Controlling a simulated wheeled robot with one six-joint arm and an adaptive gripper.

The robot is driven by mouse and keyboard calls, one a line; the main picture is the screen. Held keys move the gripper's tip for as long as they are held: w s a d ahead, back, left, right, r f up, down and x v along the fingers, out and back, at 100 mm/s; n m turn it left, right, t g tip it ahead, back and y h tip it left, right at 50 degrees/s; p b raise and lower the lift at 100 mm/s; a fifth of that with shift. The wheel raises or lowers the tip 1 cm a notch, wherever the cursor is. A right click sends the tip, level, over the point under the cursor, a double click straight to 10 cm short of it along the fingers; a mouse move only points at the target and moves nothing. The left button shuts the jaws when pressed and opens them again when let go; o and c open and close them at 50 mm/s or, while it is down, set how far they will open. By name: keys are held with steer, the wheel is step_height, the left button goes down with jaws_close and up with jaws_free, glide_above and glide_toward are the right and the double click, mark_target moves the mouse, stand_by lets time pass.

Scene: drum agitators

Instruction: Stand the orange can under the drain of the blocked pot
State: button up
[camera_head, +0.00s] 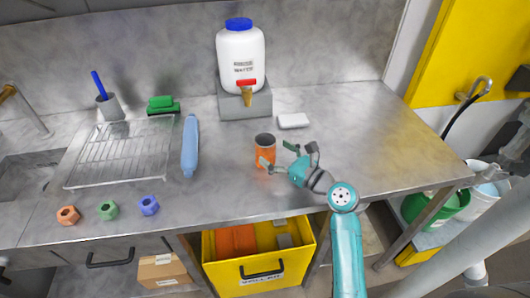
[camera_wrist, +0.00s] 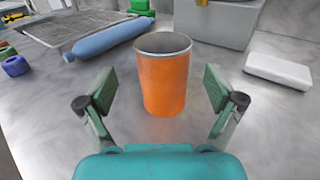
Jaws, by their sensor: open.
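The orange can (camera_head: 265,151) stands upright and open-topped on the grey counter, in front of the white water container. In the wrist view the can (camera_wrist: 164,80) is centred just beyond and partly between my open fingers. My gripper (camera_head: 277,154) reaches in from the right at counter height; its fingers (camera_wrist: 161,92) are spread on either side of the can with gaps showing. No pot that I can identify as the blocked one shows; a white container (camera_head: 241,60) with a blue lid and a tap (camera_head: 247,94) stands on a grey block.
A white block (camera_head: 293,121) lies right of the can. Coloured nuts (camera_head: 108,209) lie near the front edge. An open yellow drawer (camera_head: 258,272) is below. The counter's right side is clear.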

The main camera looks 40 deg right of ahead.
mark_target(259, 139)
steer(key=w, duration=0.5)
steer(key=shift+r, duration=0.25)
steer(key=shift+d, duration=0.1)
steer(key=c, duration=1.3)
